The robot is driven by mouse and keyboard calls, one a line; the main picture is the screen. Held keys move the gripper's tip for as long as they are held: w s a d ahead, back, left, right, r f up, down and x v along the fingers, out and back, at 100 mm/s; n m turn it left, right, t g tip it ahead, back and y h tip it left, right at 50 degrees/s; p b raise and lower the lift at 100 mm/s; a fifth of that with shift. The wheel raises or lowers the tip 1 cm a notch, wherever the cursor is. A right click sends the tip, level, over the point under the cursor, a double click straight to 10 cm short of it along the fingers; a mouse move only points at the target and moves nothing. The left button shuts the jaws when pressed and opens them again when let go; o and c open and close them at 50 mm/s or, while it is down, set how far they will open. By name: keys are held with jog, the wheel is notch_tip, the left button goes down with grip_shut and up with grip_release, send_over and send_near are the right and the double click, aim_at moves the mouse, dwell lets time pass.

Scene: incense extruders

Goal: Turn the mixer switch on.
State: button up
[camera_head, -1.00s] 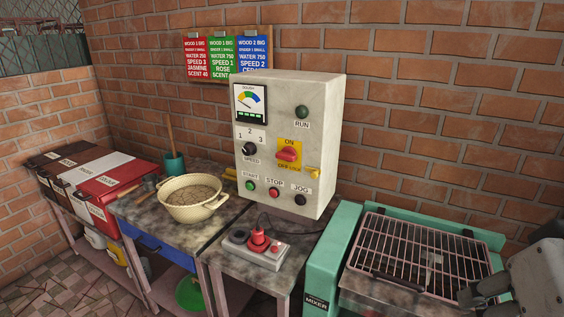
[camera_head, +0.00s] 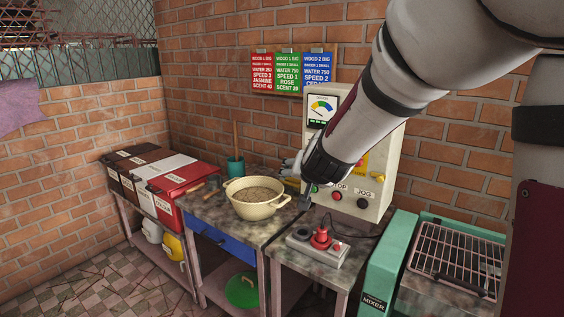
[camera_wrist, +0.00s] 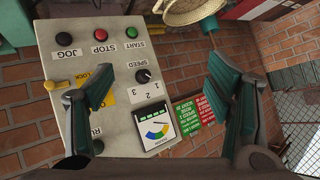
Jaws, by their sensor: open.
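The grey control box (camera_head: 396,170) stands against the brick wall in the head view, largely hidden behind my arm. In the wrist view the box (camera_wrist: 57,30) appears upside down. Its yellow plate (camera_wrist: 107,92) shows behind one finger there, and the red switch handle is hidden. A sliver of the yellow plate shows past my arm in the head view. My gripper (camera_wrist: 160,76) is open and empty, its fingers spread in front of the panel. In the head view my gripper (camera_head: 300,182) is left of the box's lower part, above the table. The teal mixer (camera_head: 380,268) stands at right.
The black speed knob (camera_wrist: 143,75) and the start, stop and jog buttons are close by on the panel. A cream bowl (camera_head: 257,198) sits on the table. A grey block with a red plug (camera_head: 320,238) lies below the box. Recipe cards hang behind.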

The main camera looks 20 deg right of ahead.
jog(key=w+d+f+m+h, duration=0.2)
jog(key=w+d+h, duration=0.4)
jog(key=d, duration=0.5)
jog(key=w+d+f+m+h, duration=0.1)
jog(key=w+d+f+h, duration=0.2)
jog(key=w+d+h, duration=0.3)
jog(key=w+d, duration=0.3)
jog(key=d, duration=0.2)
jog(key=shift+w+d+m+b, duration=0.3)
jog(key=shift+d+m, duration=0.1)
jog(key=shift+f, duration=0.1)
jog(key=c, duration=1.2)
jog(key=shift+o, duration=0.2)
